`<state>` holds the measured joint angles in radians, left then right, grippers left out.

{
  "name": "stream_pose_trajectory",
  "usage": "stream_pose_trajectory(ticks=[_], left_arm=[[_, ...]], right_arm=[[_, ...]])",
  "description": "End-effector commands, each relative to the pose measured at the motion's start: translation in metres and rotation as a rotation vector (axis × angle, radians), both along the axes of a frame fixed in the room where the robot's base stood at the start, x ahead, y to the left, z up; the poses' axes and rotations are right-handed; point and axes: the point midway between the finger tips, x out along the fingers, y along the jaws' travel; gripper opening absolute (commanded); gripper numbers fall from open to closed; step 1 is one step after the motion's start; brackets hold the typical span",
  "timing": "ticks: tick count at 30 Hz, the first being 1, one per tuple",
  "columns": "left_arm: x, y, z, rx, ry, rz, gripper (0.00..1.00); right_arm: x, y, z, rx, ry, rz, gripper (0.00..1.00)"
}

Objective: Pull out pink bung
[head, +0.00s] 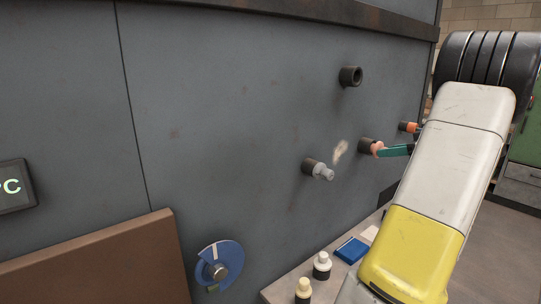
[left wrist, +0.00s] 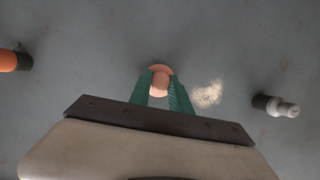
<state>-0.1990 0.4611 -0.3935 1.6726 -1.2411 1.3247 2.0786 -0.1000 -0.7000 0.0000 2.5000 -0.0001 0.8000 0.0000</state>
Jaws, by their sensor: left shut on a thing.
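The pink bung (head: 376,148) sits at the mouth of a short dark pipe stub (head: 366,145) on the grey wall. My left gripper (head: 382,151) reaches it from the right with teal fingers. In the left wrist view the fingers (left wrist: 160,84) are shut on the knob of the pink bung (left wrist: 159,69), one on each side, and its wider rim shows beyond them. The stub behind it is hidden there. I cannot tell how deep the bung sits. My right gripper is not in view.
A grey-white bung (head: 323,172) sits in a lower stub, and an orange one (head: 407,127) in a stub to the right. An upper stub (head: 350,76) is open. Bottles (head: 322,266) and a blue box (head: 352,250) stand on the ledge below.

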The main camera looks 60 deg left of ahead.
Motion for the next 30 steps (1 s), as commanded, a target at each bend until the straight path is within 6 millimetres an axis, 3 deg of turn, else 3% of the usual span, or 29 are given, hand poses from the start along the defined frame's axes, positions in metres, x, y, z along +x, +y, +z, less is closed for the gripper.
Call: stream_pose_trajectory(ticks=[30], left_arm=[[0.005, -0.041, 0.000, 0.000, 0.001, 0.000, 0.00]], right_arm=[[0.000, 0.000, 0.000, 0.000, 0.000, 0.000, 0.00]])
